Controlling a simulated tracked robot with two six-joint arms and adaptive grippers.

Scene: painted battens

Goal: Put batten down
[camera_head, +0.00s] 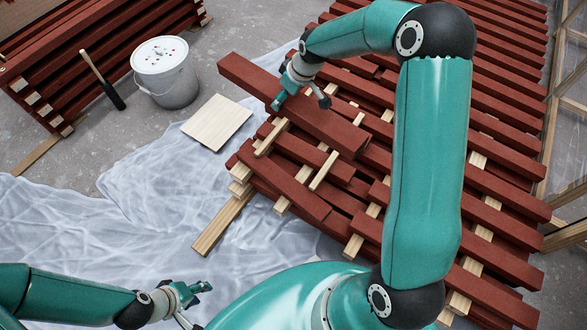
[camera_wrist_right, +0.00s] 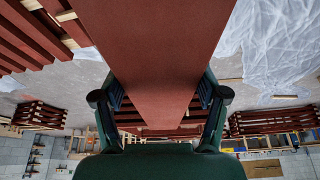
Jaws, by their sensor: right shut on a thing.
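A dark red painted batten (camera_head: 335,130) is held by my right gripper (camera_head: 302,100) in the head view. It lies over the near-left part of a stack of red battens (camera_head: 500,170), and its far-left end sticks out past the stack. I cannot tell whether it touches the stack. In the right wrist view the held batten (camera_wrist_right: 160,50) runs between the two fingers of the right gripper (camera_wrist_right: 160,98). Pale spacer sticks (camera_head: 325,170) lie across the stack's lower layers. My left gripper (camera_head: 200,304) is open and empty at the bottom left, apart from the stack.
A white bucket (camera_head: 170,90) stands on the floor at the upper left, beside a brush (camera_head: 103,80). Another batten stack (camera_head: 60,75) is behind it. A pale board (camera_head: 217,122) lies by translucent sheeting (camera_head: 150,200). A timber-framed panel (camera_head: 570,100) is at the right.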

